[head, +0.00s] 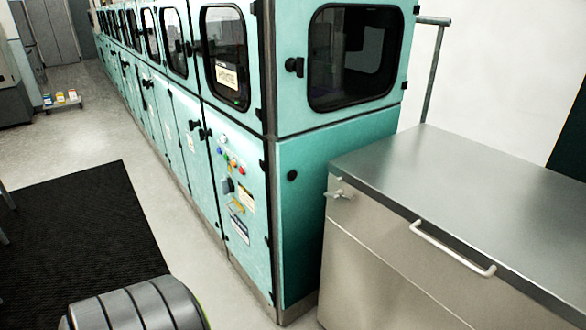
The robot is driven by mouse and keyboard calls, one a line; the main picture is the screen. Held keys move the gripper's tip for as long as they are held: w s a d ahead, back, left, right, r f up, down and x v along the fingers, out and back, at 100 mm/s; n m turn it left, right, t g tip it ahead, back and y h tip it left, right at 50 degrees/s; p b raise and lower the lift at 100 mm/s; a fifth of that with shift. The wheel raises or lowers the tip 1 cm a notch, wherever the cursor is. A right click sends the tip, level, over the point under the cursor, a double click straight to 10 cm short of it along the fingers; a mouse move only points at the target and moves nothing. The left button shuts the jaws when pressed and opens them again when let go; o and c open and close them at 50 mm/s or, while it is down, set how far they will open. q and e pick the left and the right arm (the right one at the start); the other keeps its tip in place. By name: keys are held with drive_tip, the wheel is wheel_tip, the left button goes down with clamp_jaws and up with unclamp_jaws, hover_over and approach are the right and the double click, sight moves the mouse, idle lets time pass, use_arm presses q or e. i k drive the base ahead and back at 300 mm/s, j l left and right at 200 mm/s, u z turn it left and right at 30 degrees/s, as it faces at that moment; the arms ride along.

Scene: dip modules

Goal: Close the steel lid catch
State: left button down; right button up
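The steel lid catch (340,194) is a small metal piece at the upper left corner of the steel chest's front, just below the lid edge. It is too small to tell whether it is fastened. The steel lid (470,185) lies flat on top of the steel chest (375,265) at the right. Neither of my grippers is in view.
A long row of teal machine cabinets (305,210) with dark windows stands left of the chest, close to it. A black mat (75,235) lies on the pale floor. Small bottles (60,98) stand on a low tray far left.

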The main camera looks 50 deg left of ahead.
sight(335, 195)
drive_tip(key=u, duration=1.35)
